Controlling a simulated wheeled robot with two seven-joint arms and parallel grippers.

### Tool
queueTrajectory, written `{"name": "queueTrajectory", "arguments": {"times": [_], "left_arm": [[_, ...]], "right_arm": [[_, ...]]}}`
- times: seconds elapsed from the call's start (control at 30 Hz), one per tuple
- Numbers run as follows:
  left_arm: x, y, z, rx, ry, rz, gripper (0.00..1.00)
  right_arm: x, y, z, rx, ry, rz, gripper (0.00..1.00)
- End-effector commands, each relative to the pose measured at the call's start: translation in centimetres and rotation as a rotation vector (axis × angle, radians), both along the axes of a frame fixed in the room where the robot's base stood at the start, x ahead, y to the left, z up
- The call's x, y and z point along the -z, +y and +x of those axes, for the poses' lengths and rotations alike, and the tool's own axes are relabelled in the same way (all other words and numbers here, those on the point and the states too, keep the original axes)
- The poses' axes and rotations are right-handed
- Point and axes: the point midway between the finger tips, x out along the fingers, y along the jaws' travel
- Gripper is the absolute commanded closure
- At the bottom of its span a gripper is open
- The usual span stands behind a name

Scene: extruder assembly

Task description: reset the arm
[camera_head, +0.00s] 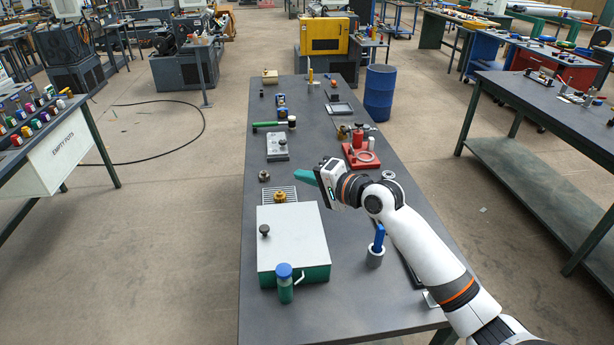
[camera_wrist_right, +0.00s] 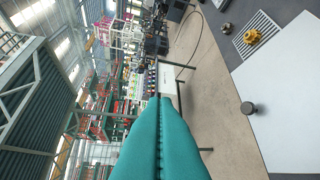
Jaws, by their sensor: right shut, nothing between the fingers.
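My right arm comes in from the lower right in the head view. Its gripper (camera_head: 308,176) has teal fingers and points left above the middle of the long dark table (camera_head: 345,275). In the right wrist view the two teal fingers (camera_wrist_right: 160,120) lie against each other, shut with nothing between them. The gripper is in the air, beyond the far right corner of a white-topped green box (camera_head: 292,237). The white lid also shows in the right wrist view (camera_wrist_right: 285,100). My left arm and gripper are not in the head view.
A green bottle with a blue cap (camera_head: 285,283) stands before the box. A grey cup with a blue handle (camera_head: 376,247) is right of it. A red fixture (camera_head: 361,157) and a grey block (camera_head: 277,148) stand farther back. A yellow part (camera_head: 280,196) sits on a striped plate.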

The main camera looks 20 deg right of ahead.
Motion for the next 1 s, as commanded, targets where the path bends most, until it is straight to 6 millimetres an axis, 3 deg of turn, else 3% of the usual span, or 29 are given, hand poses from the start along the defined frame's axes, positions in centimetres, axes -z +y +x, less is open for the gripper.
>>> {"name": "queueTrajectory", "arguments": {"times": [0.3,0.37,0.47,0.57,0.7,0.8,1.0], "left_arm": [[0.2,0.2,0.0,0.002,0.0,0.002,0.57],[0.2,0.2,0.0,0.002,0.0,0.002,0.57],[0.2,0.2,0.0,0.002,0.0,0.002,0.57],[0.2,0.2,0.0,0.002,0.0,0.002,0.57],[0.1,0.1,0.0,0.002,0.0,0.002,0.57],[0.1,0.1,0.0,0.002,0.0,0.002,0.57],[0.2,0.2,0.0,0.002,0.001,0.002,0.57]], "right_arm": [[-0.4,0.3,-1.0,-0.002,0.004,-0.01,1.0],[0.6,0.8,-1.5,-0.012,0.014,-0.041,1.0],[3.9,2.4,-3.7,-0.052,0.049,-0.158,1.0],[8.9,4.4,-7.8,-0.125,0.104,-0.358,1.0],[15.3,6.4,-15.6,-0.264,0.193,-0.681,1.0],[18.0,6.6,-20.5,-0.353,0.253,-0.857,1.0],[20.4,6.2,-27.6,-0.493,0.356,-1.076,1.0]]}}
